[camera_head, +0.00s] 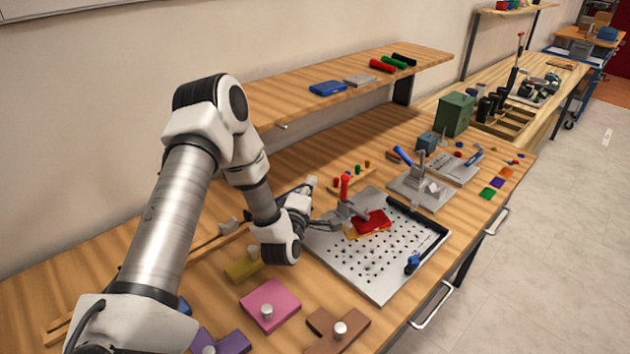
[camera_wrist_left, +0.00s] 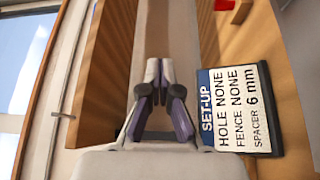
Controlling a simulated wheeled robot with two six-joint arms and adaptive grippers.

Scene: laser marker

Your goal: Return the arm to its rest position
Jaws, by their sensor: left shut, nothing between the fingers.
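My left arm comes in from the left in the head view and bends down over the workbench. Its gripper (camera_head: 322,224) is at the left edge of the perforated metal plate (camera_head: 385,265), near a red-handled clamp (camera_head: 345,190). In the left wrist view the gripper (camera_wrist_left: 158,65) has its fingertips together with nothing between them. A set-up card (camera_wrist_left: 238,110) reading "HOLE NONE, FENCE NONE, SPACER 6 mm" stands to the right of the fingers. My right gripper is not in view.
A red piece (camera_head: 372,222) lies on the plate by the clamp. Pink (camera_head: 270,300), brown (camera_head: 325,335) and olive (camera_head: 243,268) blocks with knobs lie in front. A raised shelf (camera_head: 290,105) runs behind the arm. A green box (camera_head: 455,113) stands further right.

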